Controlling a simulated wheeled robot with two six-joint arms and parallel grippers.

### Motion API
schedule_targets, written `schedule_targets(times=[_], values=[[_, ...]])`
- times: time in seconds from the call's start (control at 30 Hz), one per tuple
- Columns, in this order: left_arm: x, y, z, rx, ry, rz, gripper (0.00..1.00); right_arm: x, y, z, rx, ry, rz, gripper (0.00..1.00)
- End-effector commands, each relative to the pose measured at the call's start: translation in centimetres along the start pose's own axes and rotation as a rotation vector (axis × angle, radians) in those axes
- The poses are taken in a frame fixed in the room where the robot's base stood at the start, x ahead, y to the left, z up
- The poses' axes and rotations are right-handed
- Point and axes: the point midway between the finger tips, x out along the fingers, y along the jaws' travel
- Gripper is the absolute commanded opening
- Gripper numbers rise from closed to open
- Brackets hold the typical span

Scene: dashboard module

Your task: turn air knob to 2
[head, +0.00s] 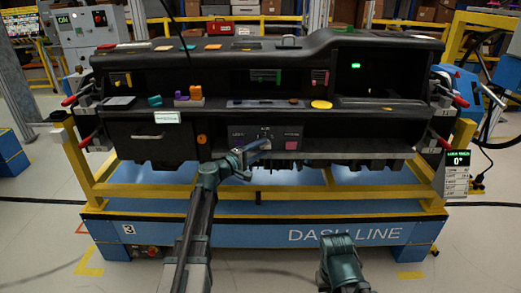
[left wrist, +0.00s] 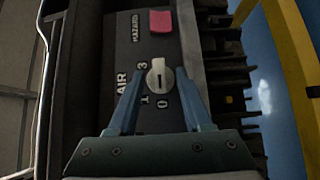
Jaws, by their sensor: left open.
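The air knob (left wrist: 159,75) is a round pale grey dial on a dark panel in the left wrist view, beside the word AIR. The numbers 0, 1 and 3 show around it; I cannot make out the 2. I cannot tell for sure which number the knob points to. My left gripper (left wrist: 160,76) is open, with one finger on each side of the knob; I cannot tell whether they touch it. In the head view my left gripper (head: 252,150) is at the dashboard's lower middle panel. My right gripper does not show; only part of my right arm is at the bottom.
A pink hazard button (left wrist: 161,21) is on the same panel, close to the knob. The black dashboard (head: 230,130) rests on a yellow frame (head: 330,192). Open space lies in front.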

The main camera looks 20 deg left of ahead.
Motion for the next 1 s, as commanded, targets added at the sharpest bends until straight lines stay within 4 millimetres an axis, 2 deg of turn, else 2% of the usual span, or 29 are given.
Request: schedule_targets(times=[0.1,0.13,0.4,0.77,1.0], values=[[0.0,0.0,0.0,0.000,0.000,0.000,0.50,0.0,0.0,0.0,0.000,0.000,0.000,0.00],[0.0,0.0,0.0,0.000,0.000,0.000,0.46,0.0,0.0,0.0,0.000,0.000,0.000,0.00],[0.0,0.0,0.0,0.000,0.000,0.000,0.00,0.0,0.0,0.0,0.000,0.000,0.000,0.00],[0.0,0.1,0.0,0.008,0.000,-0.008,0.00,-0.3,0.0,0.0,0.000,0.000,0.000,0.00],[0.0,0.8,0.0,0.080,-0.001,-0.080,0.00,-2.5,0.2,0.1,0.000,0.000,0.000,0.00]])
